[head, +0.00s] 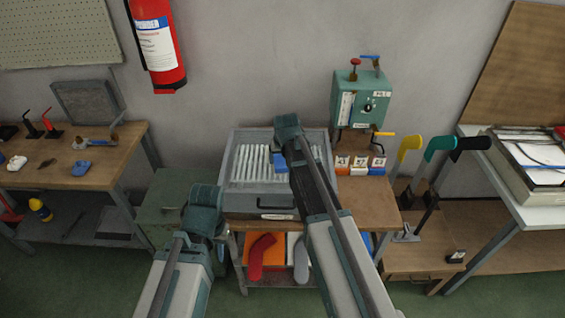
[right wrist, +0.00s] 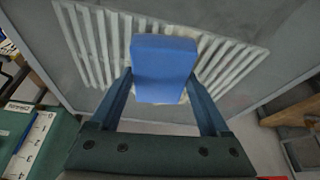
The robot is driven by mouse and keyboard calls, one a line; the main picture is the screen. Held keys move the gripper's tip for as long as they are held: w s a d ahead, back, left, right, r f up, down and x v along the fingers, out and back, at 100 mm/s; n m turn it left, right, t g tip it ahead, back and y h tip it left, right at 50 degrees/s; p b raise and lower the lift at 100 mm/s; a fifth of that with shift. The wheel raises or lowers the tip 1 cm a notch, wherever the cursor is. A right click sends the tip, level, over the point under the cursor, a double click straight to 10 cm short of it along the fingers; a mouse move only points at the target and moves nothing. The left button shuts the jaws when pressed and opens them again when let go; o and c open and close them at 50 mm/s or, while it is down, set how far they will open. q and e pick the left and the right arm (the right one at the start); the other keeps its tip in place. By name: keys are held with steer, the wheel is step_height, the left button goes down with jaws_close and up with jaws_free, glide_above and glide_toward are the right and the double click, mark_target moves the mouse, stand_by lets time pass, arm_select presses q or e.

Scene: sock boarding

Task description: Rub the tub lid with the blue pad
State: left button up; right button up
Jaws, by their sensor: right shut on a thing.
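The tub (head: 262,203) is a grey box on the middle bench. Its lid (head: 238,160) has a row of white slats and also shows in the right wrist view (right wrist: 75,60). My right gripper (head: 284,150) is over the lid, shut on the blue pad (right wrist: 165,68), which sits between its two fingers. A small part of the pad shows in the head view (head: 280,163). I cannot tell whether the pad touches the slats. My left gripper (head: 205,203) is left of the tub, low and apart from it; its fingers are hidden.
A teal machine (head: 362,98) stands behind right of the tub, with small labelled boxes (head: 360,164) below it. Coloured-handled tools (head: 440,148) stand further right. A green cabinet (head: 165,205) is left of the tub. A left bench (head: 110,180) holds small items.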

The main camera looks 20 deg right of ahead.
steer(key=shift+w+d, duration=0.1)
steer(key=shift+w, duration=0.2)
steer(key=shift+w+d, duration=0.25)
steer(key=shift+w, duration=0.55)
steer(key=shift+w+d, duration=0.2)
steer(key=shift+w, duration=0.6)
steer(key=shift+w, duration=0.1)
steer(key=shift+w+d, duration=0.25)
steer(key=shift+w, duration=0.5)
steer(key=shift+w+d, duration=0.2)
steer(key=shift+w, duration=0.5)
steer(key=shift+w+d, duration=0.25)
steer(key=shift+w, duration=0.65)
steer(key=shift+w+d, duration=0.25)
steer(key=shift+w, duration=0.6)
steer(key=shift+a, duration=0.15)
